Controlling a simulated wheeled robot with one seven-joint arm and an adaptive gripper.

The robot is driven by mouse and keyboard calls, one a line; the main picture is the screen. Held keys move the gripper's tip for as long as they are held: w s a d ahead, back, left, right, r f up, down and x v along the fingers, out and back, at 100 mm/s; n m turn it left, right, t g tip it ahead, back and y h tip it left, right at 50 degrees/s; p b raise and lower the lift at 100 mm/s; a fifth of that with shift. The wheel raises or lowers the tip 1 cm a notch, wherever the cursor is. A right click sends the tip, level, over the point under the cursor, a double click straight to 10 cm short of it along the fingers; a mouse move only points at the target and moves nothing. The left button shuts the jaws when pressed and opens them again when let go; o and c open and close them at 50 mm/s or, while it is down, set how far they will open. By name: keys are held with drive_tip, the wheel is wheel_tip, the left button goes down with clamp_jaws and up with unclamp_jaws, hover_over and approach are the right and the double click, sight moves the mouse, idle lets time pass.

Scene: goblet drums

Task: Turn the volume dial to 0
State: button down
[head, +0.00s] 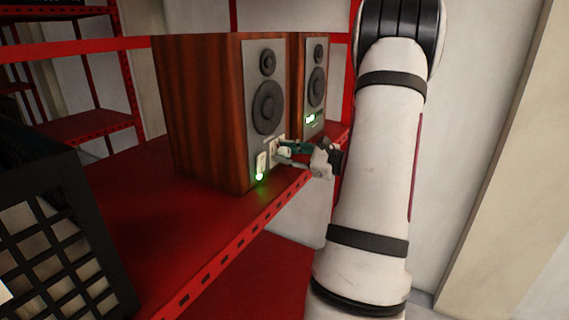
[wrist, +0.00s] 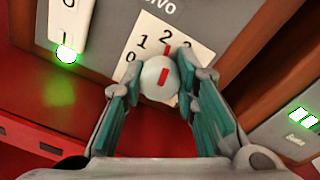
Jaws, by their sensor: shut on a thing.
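The volume dial (wrist: 158,82) is a round white knob with a red stripe, on the front of the nearer wooden speaker (head: 205,110). Its white scale plate (wrist: 142,29) shows 0, 1, 2 and part of a 3. A red mark above the knob points up at about the 2. My gripper (head: 284,152) is at the speaker's lower front, its teal-padded fingers on either side of the dial and shut on it. In the head view the fingers mostly hide the dial.
A white switch (wrist: 70,20) with a lit green lamp (wrist: 66,53) is left of the dial. A second speaker (head: 316,80) with a green display stands behind. Both are on a red shelf (head: 150,235). A black crate (head: 110,245) is at the left.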

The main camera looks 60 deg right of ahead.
drive_tip(key=n+b, duration=0.1)
drive_tip(key=b, duration=0.1)
drive_tip(key=n+b, duration=0.2)
drive_tip(key=b, duration=0.1)
drive_tip(key=n+b, duration=0.2)
drive_tip(key=shift+f, duration=0.3)
drive_tip(key=n+b, duration=0.5)
drive_tip(key=b, duration=0.4)
drive_tip(key=shift+n+h, duration=0.3)
drive_tip(key=n+b, duration=0.3)
drive_tip(key=b, duration=0.1)
drive_tip(key=shift+r, duration=0.1)
drive_tip(key=shift+r+n+b, duration=0.1)
drive_tip(key=shift+n+b, duration=0.2)
drive_tip(key=shift+n, duration=1.4)
drive_tip(key=c, duration=1.2)
unclamp_jaws()
drive_tip(key=shift+c, duration=0.2)
